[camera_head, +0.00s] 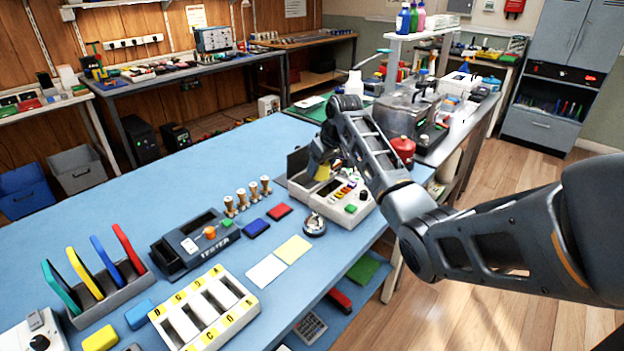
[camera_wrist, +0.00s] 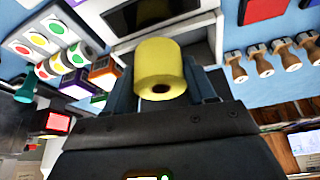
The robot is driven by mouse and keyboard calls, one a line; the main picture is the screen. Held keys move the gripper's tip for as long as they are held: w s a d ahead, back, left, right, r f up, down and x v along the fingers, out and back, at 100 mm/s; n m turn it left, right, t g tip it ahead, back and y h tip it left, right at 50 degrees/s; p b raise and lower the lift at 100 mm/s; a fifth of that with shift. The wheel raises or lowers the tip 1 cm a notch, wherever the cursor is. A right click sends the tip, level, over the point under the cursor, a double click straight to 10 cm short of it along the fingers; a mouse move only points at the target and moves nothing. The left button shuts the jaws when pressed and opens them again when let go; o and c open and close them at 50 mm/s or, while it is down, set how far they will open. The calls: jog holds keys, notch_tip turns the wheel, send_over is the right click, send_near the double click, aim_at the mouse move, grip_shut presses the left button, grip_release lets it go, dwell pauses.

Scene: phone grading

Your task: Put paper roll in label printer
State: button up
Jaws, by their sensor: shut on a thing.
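My gripper (camera_head: 322,162) is shut on a yellow paper roll (camera_head: 323,173), with one finger on each side of it. In the wrist view the roll (camera_wrist: 160,62) sits between the fingers (camera_wrist: 165,85), its dark core hole facing the camera. The label printer (camera_head: 335,211) is a pale box with a dark raised lid (camera_head: 297,161), on the blue table. The roll is at the printer's open bay, beside the lid. In the wrist view the dark bay (camera_wrist: 203,48) lies behind the roll. I cannot tell whether the roll touches the bay; my arm partly hides the printer.
A round metal bell (camera_head: 314,225) stands close in front of the printer. Several wooden-handled stamps (camera_head: 247,196), blue and red pads (camera_head: 279,211), and a tester (camera_head: 195,243) are to its left. A red canister (camera_head: 403,149) stands behind my arm. The table's left middle is clear.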

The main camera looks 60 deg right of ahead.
jog(key=shift+w+a+f, duration=0.1)
jog(key=shift+w+f, duration=0.3)
jog(key=shift+w, duration=0.25)
jog(key=shift+w+a+f, duration=0.1)
jog(key=shift+w+f, duration=0.3)
jog(key=shift+w, duration=0.2)
jog(key=shift+f, duration=1.95)
jog(key=shift+f, duration=0.1)
jog(key=o, duration=0.8)
jog(key=v, duration=1.2)
